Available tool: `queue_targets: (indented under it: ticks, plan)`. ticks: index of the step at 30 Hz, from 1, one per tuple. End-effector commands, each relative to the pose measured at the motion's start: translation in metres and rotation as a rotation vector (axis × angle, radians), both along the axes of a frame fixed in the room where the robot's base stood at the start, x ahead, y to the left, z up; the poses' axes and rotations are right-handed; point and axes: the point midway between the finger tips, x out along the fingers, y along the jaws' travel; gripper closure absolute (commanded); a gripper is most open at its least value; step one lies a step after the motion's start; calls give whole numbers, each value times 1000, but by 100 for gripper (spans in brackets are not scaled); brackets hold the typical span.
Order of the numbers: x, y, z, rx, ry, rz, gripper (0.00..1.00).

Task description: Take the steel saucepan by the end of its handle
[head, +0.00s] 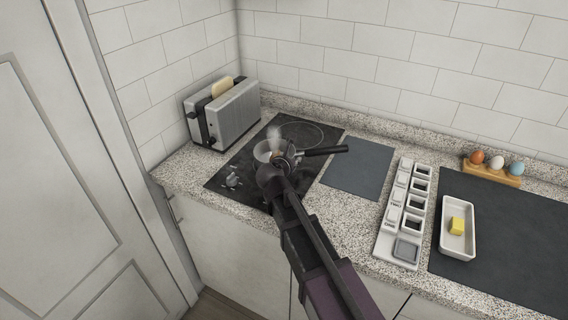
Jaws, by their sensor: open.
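The steel saucepan (261,150) stands on the black cooktop (240,165) in the head view. Its black handle (326,151) points right, with the end over the edge of the grey mat. My gripper (284,159) is open at the front right of the pan, near where the handle meets it. The handle's end is clear to the right of the gripper. My gripper and wrist hide part of the pan, and I cannot tell whether they touch it.
A toaster (233,112) with bread stands behind left. The grey mat (358,168) is bare. Right of it are a white compartment tray (385,246), a butter dish (444,242) on a dark mat (510,240), and an egg holder (492,176). A tiled wall (400,70) closes the back.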

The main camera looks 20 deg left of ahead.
Motion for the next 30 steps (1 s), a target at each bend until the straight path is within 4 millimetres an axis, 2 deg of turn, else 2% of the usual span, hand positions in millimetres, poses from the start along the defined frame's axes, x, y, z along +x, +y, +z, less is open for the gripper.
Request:
queue_targets:
  ticks: [4, 20, 21, 25, 26, 30]
  plan:
    - [9, 0, -4, 0, 0, -1, 55]
    - [8, 1, -3, -1, 0, 1, 55]
    - [8, 1, -3, -1, 0, 1, 58]
    - [8, 1, -3, -1, 0, 1, 96]
    - [8, 1, -3, -1, 0, 1, 100]
    - [8, 1, -3, -1, 0, 1, 100]
